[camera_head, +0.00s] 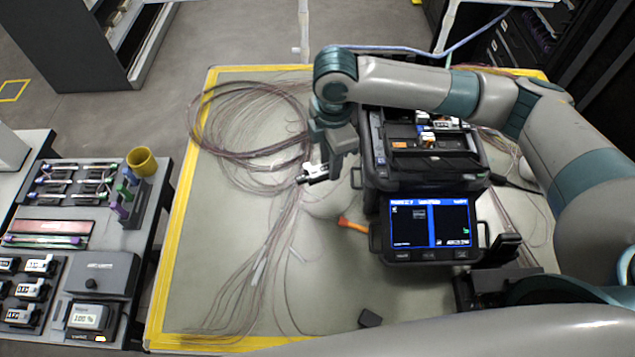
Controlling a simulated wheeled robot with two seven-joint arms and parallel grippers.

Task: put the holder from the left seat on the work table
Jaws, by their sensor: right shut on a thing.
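The fusion splicer (375,175) stands on the work table (215,265), its lid open and its screen (431,224) lit. My right gripper (324,167) is left of the splicer, over the fibre strands. It is shut on a small black and white holder (312,174), partly hidden by the fingers. I cannot tell whether the holder touches the table. Small white and orange parts show inside the open splicer, but the seats are too small to make out. My left gripper is not in view.
Loose fibre coils (225,125) and strands cover the table's left half. An orange-handled tool (352,224) and a small dark block (370,318) lie near the splicer. A side table at left carries more holders (40,265) and a yellow cup (142,162).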

